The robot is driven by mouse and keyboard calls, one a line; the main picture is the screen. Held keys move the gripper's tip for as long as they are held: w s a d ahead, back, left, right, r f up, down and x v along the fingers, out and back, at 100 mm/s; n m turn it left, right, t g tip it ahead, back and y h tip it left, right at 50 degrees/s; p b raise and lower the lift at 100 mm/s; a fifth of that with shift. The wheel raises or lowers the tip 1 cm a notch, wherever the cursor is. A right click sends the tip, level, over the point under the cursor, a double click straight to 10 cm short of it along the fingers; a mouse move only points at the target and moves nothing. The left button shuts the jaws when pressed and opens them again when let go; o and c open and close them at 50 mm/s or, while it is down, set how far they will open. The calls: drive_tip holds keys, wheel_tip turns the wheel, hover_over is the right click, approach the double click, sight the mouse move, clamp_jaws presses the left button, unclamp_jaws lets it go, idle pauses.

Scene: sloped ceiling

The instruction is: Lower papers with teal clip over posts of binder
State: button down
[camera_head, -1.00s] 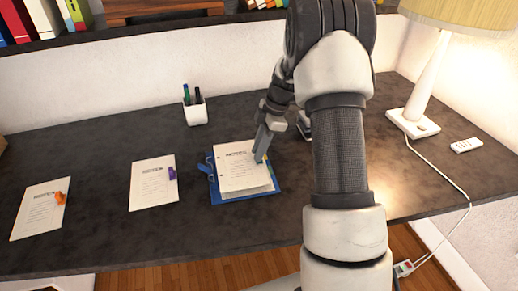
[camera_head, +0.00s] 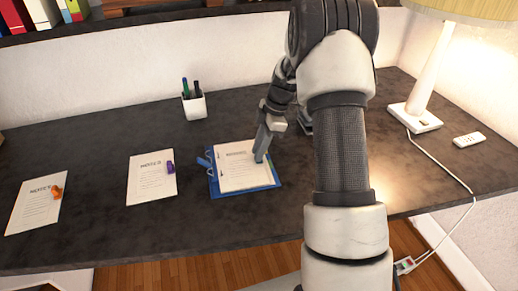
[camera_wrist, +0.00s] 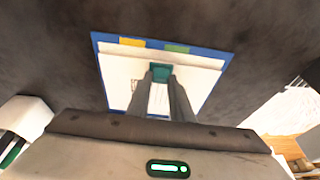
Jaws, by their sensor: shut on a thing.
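The papers with the teal clip (camera_head: 240,172) lie over the open blue binder (camera_head: 233,190), whose blue border shows around them. My gripper (camera_head: 261,156) is shut on the teal clip at the papers' right edge. In the wrist view the teal clip (camera_wrist: 160,72) sits between my fingertips, and the binder (camera_wrist: 98,45) shows yellow and green tabs beyond the papers (camera_wrist: 125,66). A blue lever and ring part (camera_head: 205,165) stands at the binder's left edge. I cannot tell whether the posts pass through the papers.
Papers with a purple clip (camera_head: 150,180) and papers with an orange clip (camera_head: 36,205) lie to the left. A white pen cup (camera_head: 195,106) stands behind. A lamp (camera_head: 418,117) and a white remote (camera_head: 468,140) are at the right. The dark desk between is clear.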

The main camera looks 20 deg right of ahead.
drive_tip(key=c, duration=1.5)
unclamp_jaws()
drive_tip(key=shift+r, duration=0.1)
drive_tip(key=p+v, duration=0.2)
drive_tip(key=v, duration=1.5)
drive_tip(key=shift+r, duration=0.1)
